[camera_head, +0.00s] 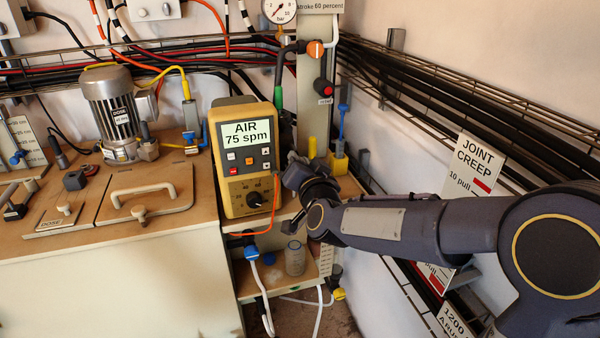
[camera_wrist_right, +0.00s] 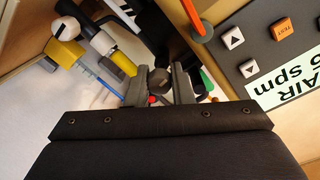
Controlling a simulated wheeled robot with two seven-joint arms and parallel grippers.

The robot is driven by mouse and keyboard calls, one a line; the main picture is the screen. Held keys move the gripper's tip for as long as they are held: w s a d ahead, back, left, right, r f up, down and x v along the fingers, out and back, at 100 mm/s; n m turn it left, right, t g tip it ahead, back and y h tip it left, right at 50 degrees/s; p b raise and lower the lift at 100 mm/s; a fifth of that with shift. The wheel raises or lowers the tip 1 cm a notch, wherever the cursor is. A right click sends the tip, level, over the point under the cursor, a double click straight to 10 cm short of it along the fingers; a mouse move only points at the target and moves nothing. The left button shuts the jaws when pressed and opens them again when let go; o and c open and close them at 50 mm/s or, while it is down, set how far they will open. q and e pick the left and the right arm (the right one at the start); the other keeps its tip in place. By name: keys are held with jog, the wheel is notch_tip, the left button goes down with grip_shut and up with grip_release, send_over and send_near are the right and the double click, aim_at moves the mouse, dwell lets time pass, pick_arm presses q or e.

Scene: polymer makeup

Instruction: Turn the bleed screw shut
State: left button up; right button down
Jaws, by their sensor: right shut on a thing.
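My right gripper (camera_head: 296,170) reaches in from the right, just beside the yellow AIR 75 spm controller. In the right wrist view its two grey fingers (camera_wrist_right: 159,72) are closed around a dark round knob (camera_wrist_right: 159,82), which looks like the bleed screw. A small red spot shows just below the knob, close to the wrist housing. In the head view the gripper and wrist hide the knob, so I cannot tell how far it is turned. My left gripper is not in view.
The controller (camera_head: 245,186) stands close to the left of my gripper. A yellow fitting with a blue stem (camera_head: 340,155) is close on the right. A clear beaker (camera_head: 295,258) stands on the shelf below. Cable trays (camera_head: 440,110) run along the right wall.

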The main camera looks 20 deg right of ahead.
jog(key=m+b, duration=0.1)
jog(key=m, duration=0.1)
jog(key=m+b, duration=0.2)
jog(key=shift+d+f+m, duration=0.1)
jog(key=shift+f+m, duration=0.1)
jog(key=shift+m, duration=0.1)
jog(key=m+y+b, duration=0.1)
jog(key=m+b, duration=0.3)
jog(key=m, duration=0.1)
jog(key=m+b, duration=0.3)
jog(key=m, duration=0.2)
jog(key=shift+y+b, duration=0.3)
jog(key=shift+b, duration=0.05)
jog(key=m+b, duration=0.2)
jog(key=m, duration=0.2)
jog(key=c, duration=1.3)
grip_release()
jog(key=shift+r, duration=0.1)
